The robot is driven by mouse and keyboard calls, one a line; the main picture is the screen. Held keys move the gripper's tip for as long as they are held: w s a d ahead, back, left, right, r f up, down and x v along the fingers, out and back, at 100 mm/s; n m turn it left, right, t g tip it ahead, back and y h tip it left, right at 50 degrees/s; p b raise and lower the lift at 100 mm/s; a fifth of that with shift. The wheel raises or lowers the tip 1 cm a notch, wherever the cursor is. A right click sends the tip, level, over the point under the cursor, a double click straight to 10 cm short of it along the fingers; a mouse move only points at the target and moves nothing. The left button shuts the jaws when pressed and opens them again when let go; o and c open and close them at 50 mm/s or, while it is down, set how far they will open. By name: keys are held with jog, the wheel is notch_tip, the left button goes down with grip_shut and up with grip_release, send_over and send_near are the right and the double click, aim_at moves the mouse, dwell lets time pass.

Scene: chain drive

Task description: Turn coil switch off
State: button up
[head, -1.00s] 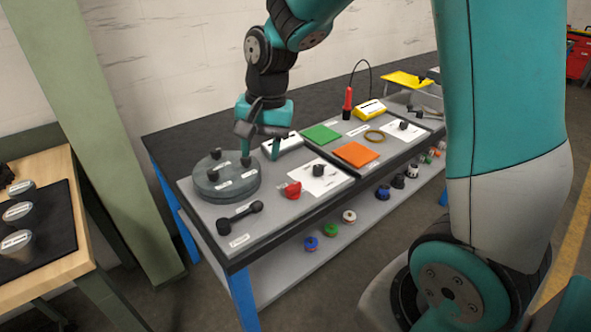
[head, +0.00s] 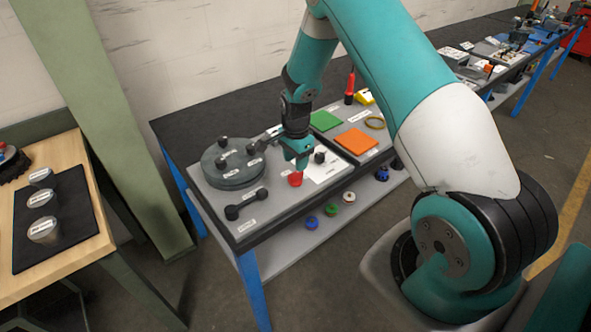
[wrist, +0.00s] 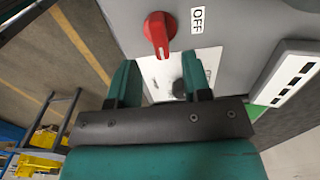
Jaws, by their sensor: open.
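The red switch knob (head: 295,179) is on the grey panel top of the bench, beside a white card (head: 322,168). In the wrist view the red knob (wrist: 159,32) is just beyond the fingertips, with an OFF label (wrist: 197,20) to its right. My gripper (head: 300,164) is just above the red knob in the head view and partly covers the area behind it. In the wrist view my gripper (wrist: 160,72) is open, its two teal fingers apart with nothing held. I cannot tell whether a fingertip touches the knob.
A round grey disc with dark knobs (head: 233,166) and a black dumbbell-shaped handle (head: 246,204) lie left of my gripper. A green plate (head: 324,121) and an orange plate (head: 357,141) lie behind and right. A wooden table (head: 90,160) stands at left.

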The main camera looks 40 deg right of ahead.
aim_at(296, 174)
notch_tip(296, 174, down, 6)
jog(key=shift+r+p, duration=0.1)
jog(key=shift+p, duration=0.55)
grip_shut()
